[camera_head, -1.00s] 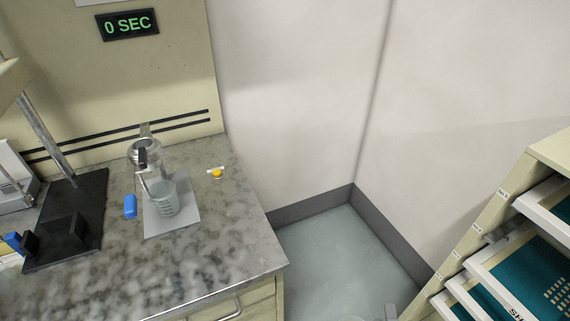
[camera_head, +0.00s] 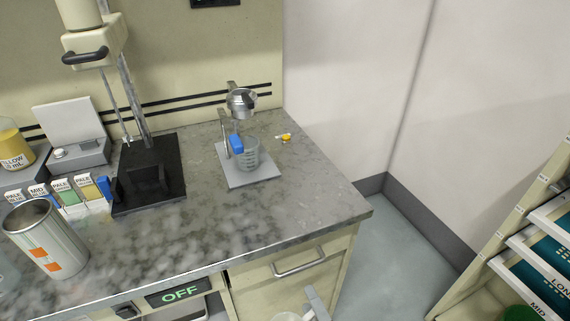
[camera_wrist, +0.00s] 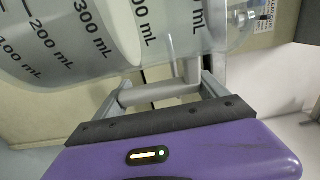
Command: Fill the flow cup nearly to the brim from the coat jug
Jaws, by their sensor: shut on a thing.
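The flow cup (camera_head: 242,103) is a small metal cup on a stand near the back of the bench, its round top facing up. A clear beaker (camera_head: 248,155) stands below it on a grey plate (camera_head: 262,177). A blue piece (camera_head: 236,143) hangs beside the beaker. The coat jug (camera_wrist: 60,30) is clear with black mL marks and fills the top of the wrist view. What is in it is hard to tell. My gripper (camera_wrist: 162,93) is shut on the jug's handle. At the head view's bottom edge, a rim that looks like the jug's shows in front of the bench.
A metal can (camera_head: 45,240) with orange labels stands at the bench's front left. A black-based stand (camera_head: 150,190) is left of the flow cup. A small yellow item (camera_head: 286,139) lies right of it. The bench's right front is clear.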

